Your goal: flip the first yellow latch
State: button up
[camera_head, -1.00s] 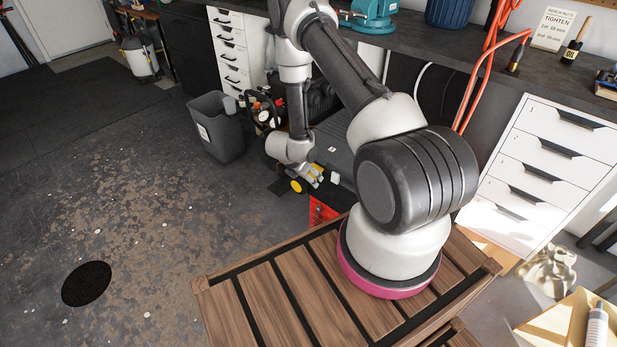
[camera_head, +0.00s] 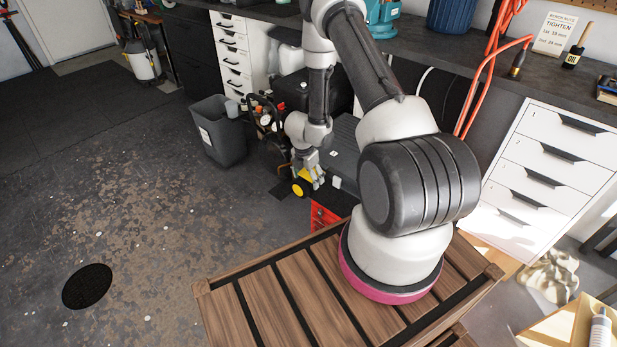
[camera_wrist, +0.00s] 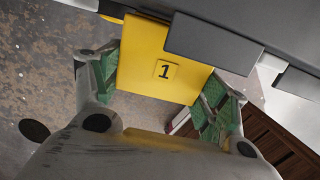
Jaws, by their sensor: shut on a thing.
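The yellow latch (camera_wrist: 150,62), a flat plate marked with a 1, hangs from the edge of a grey case (camera_wrist: 212,42) in the wrist view. My gripper (camera_wrist: 160,90) has its green pads on the latch's left and right sides and is shut on it. In the head view my gripper (camera_head: 307,180) points down at the near side of the dark grey case (camera_head: 344,148). Yellow shows beside the fingers there, but the number cannot be read. My gripper's palm hides the area below the latch in the wrist view.
A red cabinet (camera_head: 322,216) stands below the case. A grey bin (camera_head: 218,130) and a black machine with hoses (camera_head: 266,122) stand to the left. My slatted wooden platform (camera_head: 285,292) is in front. Open floor (camera_head: 140,220) lies further left.

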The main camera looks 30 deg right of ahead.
aim_at(305, 178)
jog(key=o, duration=1)
jog(key=shift+o, duration=0.2)
notch_tip(305, 178, up, 12)
jog(key=a, duration=0.1)
jog(key=shift+s+a, duration=0.3)
jog(key=shift+a, duration=0.05)
jog(key=shift+f, duration=0.1)
